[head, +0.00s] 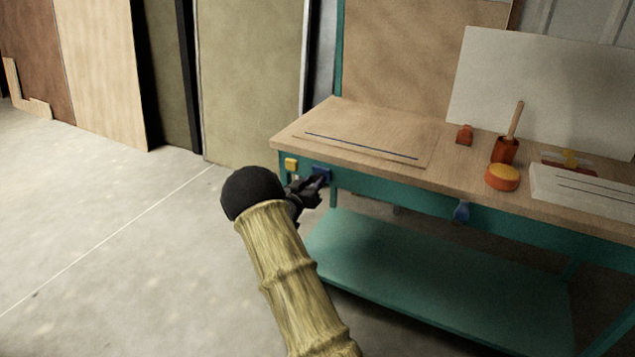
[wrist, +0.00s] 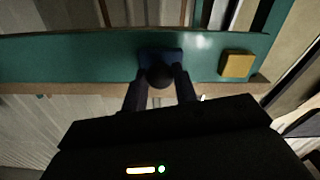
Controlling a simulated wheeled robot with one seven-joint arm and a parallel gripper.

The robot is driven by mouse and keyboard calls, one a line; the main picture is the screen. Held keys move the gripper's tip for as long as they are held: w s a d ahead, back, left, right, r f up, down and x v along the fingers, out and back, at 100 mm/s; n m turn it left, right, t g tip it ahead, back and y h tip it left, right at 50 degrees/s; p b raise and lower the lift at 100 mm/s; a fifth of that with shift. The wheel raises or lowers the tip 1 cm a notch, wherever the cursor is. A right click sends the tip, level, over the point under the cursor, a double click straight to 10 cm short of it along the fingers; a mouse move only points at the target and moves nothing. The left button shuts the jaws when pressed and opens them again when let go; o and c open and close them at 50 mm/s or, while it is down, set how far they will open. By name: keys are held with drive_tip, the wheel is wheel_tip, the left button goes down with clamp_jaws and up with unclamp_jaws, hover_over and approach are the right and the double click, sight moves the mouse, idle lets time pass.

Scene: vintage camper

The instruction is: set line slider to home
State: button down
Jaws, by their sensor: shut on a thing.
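A blue slider block (head: 322,173) sits on the teal front rail of the workbench, near its left corner. It also shows in the wrist view (wrist: 160,55), with a round dark knob (wrist: 160,76) standing out from it. My gripper (head: 314,184) is at the block, and in the wrist view its two dark fingers (wrist: 160,72) are closed on either side of the knob. A yellow block (head: 291,164) is on the same rail, left of the slider with a small gap. In the wrist view the yellow block (wrist: 237,63) is to the right.
The wooden benchtop (head: 450,155) holds a board with a dark blue line, an orange cup with a stick, a round orange tin and a white slab. A blue fitting (head: 461,211) hangs on the front rail further right. A teal lower shelf (head: 430,285) is empty.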

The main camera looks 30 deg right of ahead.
drive_tip(key=c, duration=1.1)
unclamp_jaws()
drive_tip(key=shift+w+a+t, duration=0.3)
drive_tip(key=shift+w+a, duration=0.2)
drive_tip(key=shift+c, duration=0.2)
drive_tip(key=shift+o, duration=0.2)
drive_tip(key=shift+s+d, duration=0.2)
drive_tip(key=shift+d, duration=0.05)
drive_tip(key=p+v, duration=0.2)
drive_tip(key=v, duration=1.5)
drive_tip(key=shift+a+r+p, duration=0.25)
drive_tip(key=shift+p, duration=0.1)
